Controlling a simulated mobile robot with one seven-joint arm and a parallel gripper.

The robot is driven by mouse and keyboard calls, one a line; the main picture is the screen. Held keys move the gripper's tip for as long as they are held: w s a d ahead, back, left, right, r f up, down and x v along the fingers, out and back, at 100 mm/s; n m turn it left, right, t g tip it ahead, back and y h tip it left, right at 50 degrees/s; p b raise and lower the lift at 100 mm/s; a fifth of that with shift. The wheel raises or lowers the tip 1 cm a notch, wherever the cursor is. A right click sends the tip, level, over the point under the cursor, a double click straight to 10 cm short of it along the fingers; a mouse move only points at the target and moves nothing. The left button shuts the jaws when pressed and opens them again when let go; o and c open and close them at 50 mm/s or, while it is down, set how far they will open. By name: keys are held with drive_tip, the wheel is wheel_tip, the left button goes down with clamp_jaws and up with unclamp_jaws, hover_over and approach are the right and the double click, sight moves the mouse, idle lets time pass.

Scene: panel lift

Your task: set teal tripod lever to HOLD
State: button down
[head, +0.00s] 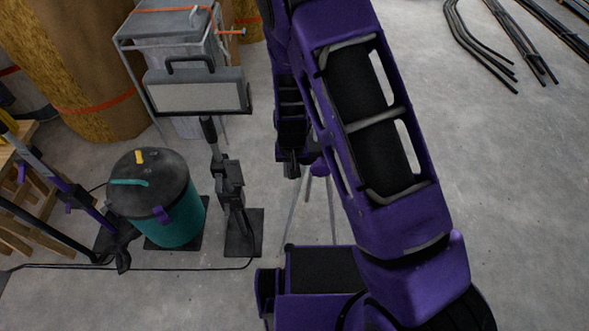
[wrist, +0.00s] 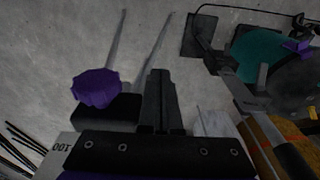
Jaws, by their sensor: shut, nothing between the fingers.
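My gripper (head: 291,168) points down in the head view, partly hidden by my purple arm. In the wrist view its dark fingers (wrist: 160,98) are together with nothing between them. Thin grey tripod legs (head: 332,205) stand on the floor below it, and they also show in the wrist view (wrist: 148,58). A purple knob (wrist: 95,87) is left of the fingers, beside a black block (wrist: 108,112); contact cannot be told. I cannot make out a teal lever or a HOLD mark; the tripod's top is largely hidden.
A teal canister (head: 180,215) with a dark lid stands at the left, next to a black upright stand (head: 232,190). A work lamp (head: 198,97) stands behind them. A black cable (head: 160,268) crosses the floor. Pipes (head: 478,45) lie at the upper right; floor before them is clear.

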drive_tip(key=shift+r, duration=0.1)
drive_tip(key=shift+w+r, duration=0.35)
drive_tip(key=shift+w, duration=0.35)
